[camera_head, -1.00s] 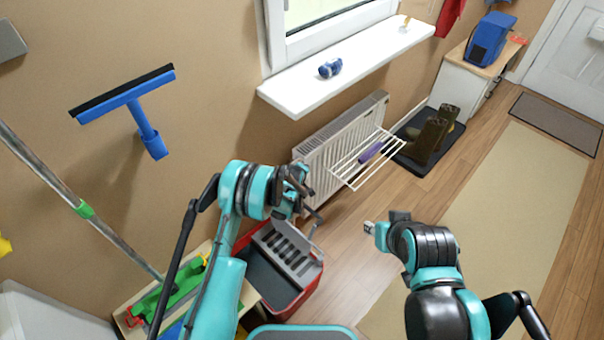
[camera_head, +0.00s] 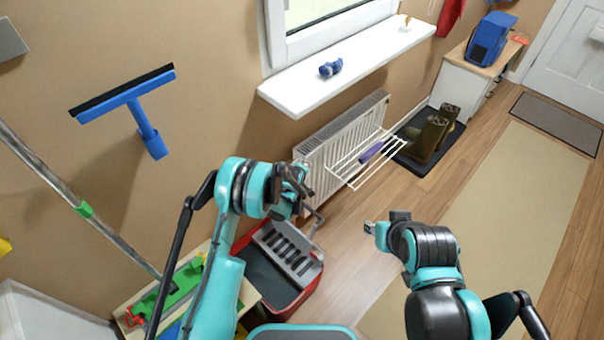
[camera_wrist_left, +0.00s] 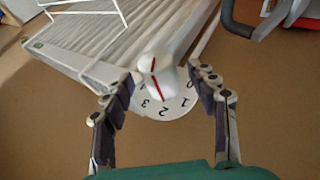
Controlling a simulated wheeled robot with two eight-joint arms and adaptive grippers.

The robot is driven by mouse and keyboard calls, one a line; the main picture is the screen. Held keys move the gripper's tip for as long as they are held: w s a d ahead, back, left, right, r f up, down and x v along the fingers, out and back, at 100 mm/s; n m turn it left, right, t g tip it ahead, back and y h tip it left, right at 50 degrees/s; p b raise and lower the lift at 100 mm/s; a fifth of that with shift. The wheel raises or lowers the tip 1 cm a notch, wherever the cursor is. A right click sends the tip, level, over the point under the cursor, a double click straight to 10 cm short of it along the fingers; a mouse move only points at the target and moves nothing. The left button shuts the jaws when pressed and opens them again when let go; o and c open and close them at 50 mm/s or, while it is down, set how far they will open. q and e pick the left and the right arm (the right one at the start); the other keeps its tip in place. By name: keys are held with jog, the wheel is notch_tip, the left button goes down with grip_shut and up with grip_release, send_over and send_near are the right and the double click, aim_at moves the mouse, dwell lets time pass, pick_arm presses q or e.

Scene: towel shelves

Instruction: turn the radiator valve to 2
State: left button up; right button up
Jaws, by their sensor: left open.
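The radiator valve (camera_wrist_left: 157,75) shows in the left wrist view as a white knob with a red line, in front of a white disc (camera_wrist_left: 176,109) with black numerals. The line's lower end lies near the 2 and 3 in the picture; I cannot tell the exact setting. My left gripper (camera_wrist_left: 164,77) is open, one finger on each side of the knob, with visible gaps. In the head view my left gripper (camera_head: 308,193) is at the near end of the radiator (camera_head: 325,160) and hides the valve. My right gripper (camera_head: 371,228) is over the floor, away from the radiator; its jaw state is unclear.
A white rack (camera_head: 345,178) with a purple item hangs on the radiator's front. A red bin with a grey insert (camera_head: 318,278) stands below my left gripper. The white windowsill (camera_head: 350,65) juts out above.

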pick_arm(q)
jog(key=v, duration=1)
jog(key=shift+s, duration=0.2)
jog(key=shift+r, duration=0.15)
jog(key=s+a+r+m, duration=0.2)
jog(key=s+a+r, duration=0.15)
jog(key=r, duration=0.25)
jog(key=s+a+r+m+y, duration=0.1)
jog(key=s+a+r, duration=0.25)
jog(key=r, duration=0.35)
jog(key=s+a+r+m, duration=0.2)
jog(key=s+r, duration=0.2)
jog(key=r, duration=0.2)
jog(key=s+a+r+m, duration=0.1)
jog(key=s+a, duration=0.1)
jog(key=s, duration=0.5)
jog(key=s+a+r+m, duration=0.1)
jog(key=s+a+m, duration=0.1)
jog(key=s, duration=0.5)
jog(key=s+a+r+m+g, duration=0.1)
jog(key=s+a+m, duration=0.1)
jog(key=s, duration=0.6)
jog(key=shift+a+r+y, duration=0.3)
jog(key=shift+a+r, duration=0.1)
